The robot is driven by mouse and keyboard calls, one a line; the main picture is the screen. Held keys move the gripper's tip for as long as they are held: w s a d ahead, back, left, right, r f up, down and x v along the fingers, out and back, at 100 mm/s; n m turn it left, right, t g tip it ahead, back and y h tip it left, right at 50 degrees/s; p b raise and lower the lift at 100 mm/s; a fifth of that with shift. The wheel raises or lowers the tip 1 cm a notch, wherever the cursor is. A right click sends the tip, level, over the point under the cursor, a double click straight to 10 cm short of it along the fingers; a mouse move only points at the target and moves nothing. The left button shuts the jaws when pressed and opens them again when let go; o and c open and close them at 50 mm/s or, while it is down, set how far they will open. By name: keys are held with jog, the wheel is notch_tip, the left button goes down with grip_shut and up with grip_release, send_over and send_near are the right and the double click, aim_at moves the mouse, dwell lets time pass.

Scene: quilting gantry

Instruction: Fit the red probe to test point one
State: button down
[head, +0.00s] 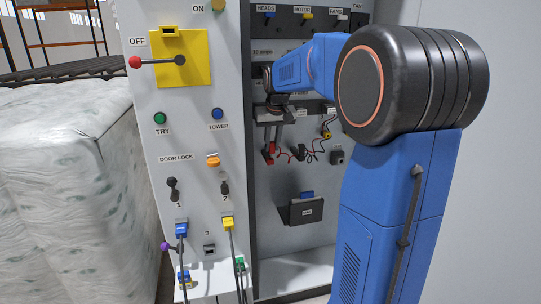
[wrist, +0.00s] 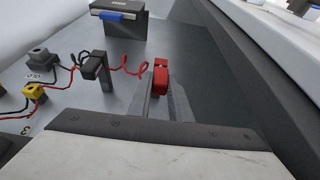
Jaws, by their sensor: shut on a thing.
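The red probe (wrist: 161,78) is between the two grey fingers of my gripper (wrist: 160,98) in the wrist view, and the jaws are shut on it. A red coiled lead (wrist: 130,70) runs from it to the left. In the head view the red probe (head: 268,153) shows below my gripper (head: 271,137), inside the open cabinet. A black probe (head: 299,152) is to its right; it also shows in the wrist view (wrist: 95,66). I cannot make out which fitting is test point one.
A yellow plug (head: 326,134) and a grey block (head: 337,157) are on the panel to the right. A dark box with a blue part (head: 306,211) is lower down. The cabinet door (head: 200,130) with switches and cables stands left.

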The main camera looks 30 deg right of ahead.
jog(key=shift+s+a, duration=0.3)
jog(key=shift+s, duration=0.65)
jog(key=shift+s+a, duration=0.25)
jog(key=shift+s, duration=0.65)
jog(key=shift+s+a, duration=0.3)
jog(key=shift+s, duration=0.65)
jog(key=shift+s, duration=0.1)
